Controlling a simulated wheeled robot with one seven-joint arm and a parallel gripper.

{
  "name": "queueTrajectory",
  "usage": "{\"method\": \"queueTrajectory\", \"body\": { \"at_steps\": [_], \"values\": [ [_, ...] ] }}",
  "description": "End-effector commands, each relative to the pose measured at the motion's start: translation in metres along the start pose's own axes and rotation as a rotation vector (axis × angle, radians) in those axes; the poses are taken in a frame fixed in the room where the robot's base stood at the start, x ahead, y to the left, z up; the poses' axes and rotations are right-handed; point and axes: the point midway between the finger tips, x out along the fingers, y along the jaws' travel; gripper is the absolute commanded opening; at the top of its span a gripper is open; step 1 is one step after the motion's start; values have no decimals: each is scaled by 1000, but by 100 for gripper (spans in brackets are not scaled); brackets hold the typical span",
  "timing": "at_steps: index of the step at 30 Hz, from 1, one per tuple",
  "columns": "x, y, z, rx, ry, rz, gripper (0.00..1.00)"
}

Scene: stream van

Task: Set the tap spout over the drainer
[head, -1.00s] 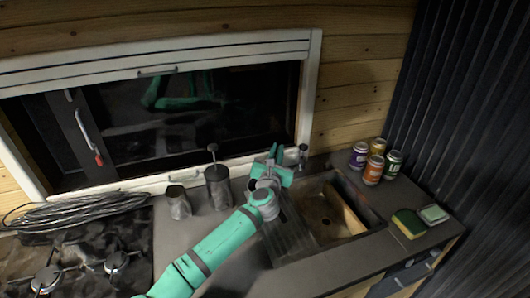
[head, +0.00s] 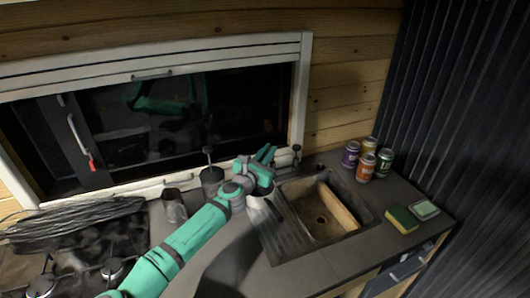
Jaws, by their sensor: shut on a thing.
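The tap (head: 297,149) stands at the back edge of the counter behind the sink, with its dark upright top showing. My gripper (head: 272,165) is just left of it, over the back of the drainer, with its green fingers pointing right towards the tap. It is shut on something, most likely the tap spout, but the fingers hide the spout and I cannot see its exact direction. The ribbed drainer (head: 287,238) lies left of the sink basin (head: 313,222), partly covered by my arm.
A wooden board (head: 338,205) leans in the basin. Several cans (head: 367,166), a sponge (head: 401,220) and a pale green dish (head: 425,209) stand right of the sink. A dark canister (head: 211,178) and a metal cup (head: 174,206) stand left, near the hob (head: 75,250).

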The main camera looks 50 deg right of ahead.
Motion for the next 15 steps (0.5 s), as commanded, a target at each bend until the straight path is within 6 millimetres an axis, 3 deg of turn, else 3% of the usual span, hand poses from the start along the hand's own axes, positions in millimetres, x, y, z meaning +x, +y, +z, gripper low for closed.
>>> {"method": "queueTrajectory", "body": {
  "at_steps": [1,2,3,4,15],
  "values": [
    [-1,0,-2,1,2,-2,0],
    [-1,0,-3,1,3,-1,16],
    [-1,0,-3,1,3,-1,26],
    [-1,0,-2,1,3,-1,29],
    [-5,1,-1,1,2,1,29]
  ]
}}
